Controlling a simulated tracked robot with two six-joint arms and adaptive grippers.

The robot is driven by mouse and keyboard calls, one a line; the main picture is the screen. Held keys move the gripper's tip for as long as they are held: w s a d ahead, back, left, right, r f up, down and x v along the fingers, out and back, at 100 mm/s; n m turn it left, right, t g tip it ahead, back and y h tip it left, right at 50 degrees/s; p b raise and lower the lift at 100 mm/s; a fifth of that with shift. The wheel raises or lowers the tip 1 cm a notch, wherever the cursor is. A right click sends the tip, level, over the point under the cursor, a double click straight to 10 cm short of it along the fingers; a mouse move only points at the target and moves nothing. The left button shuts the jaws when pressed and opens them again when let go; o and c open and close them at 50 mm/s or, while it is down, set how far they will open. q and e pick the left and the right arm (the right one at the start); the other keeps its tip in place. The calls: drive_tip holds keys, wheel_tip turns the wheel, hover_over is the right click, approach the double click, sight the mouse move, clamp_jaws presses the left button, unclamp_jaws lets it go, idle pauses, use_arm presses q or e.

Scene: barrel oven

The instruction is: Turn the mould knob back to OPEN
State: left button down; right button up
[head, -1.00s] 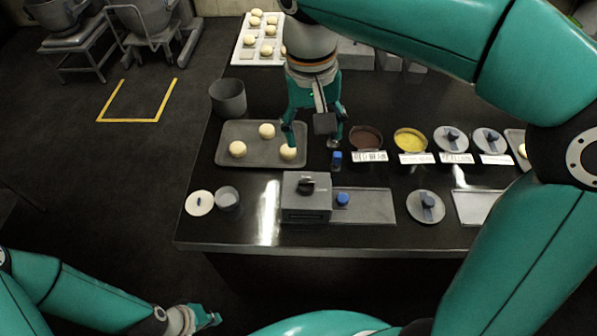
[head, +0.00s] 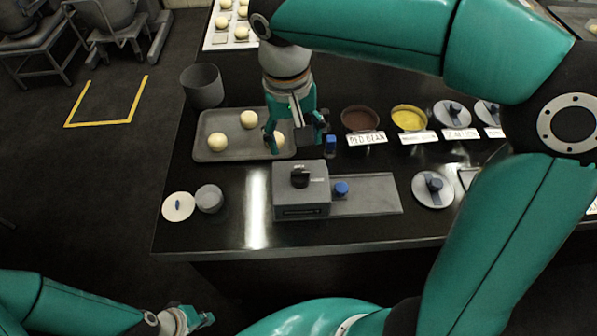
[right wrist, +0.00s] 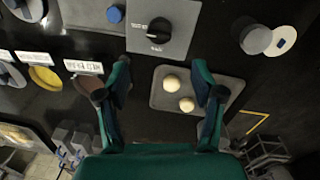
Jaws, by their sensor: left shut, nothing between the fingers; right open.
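The mould is a grey box (head: 301,209) on the dark counter, with a black knob (head: 299,178) on its top. Small white lettering by the knob is too small to read. In the right wrist view the knob (right wrist: 158,30) is at the top centre, beyond the fingertips. My right gripper (head: 296,138) is open and empty, behind the box near the right end of the dough tray, apart from the knob. Its two spread fingers also show in the right wrist view (right wrist: 161,68). My left gripper (head: 200,322) is shut and empty at the bottom left, away from the counter.
A blue round knob (head: 341,188) sits beside the box over a flat grey plate (head: 378,201). A small blue-capped item (head: 331,143) stands close right of my right gripper. The tray (head: 208,127) holds dough balls. Labelled filling bowls (head: 361,119) stand at right.

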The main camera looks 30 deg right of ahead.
sight(299, 173)
drive_tip(key=f, duration=1.1)
drive_tip(key=shift+s+d+f, duration=0.15)
drive_tip(key=shift+d+f, duration=0.2)
drive_tip(key=shift+d, duration=0.05)
drive_tip(key=c, duration=1.1)
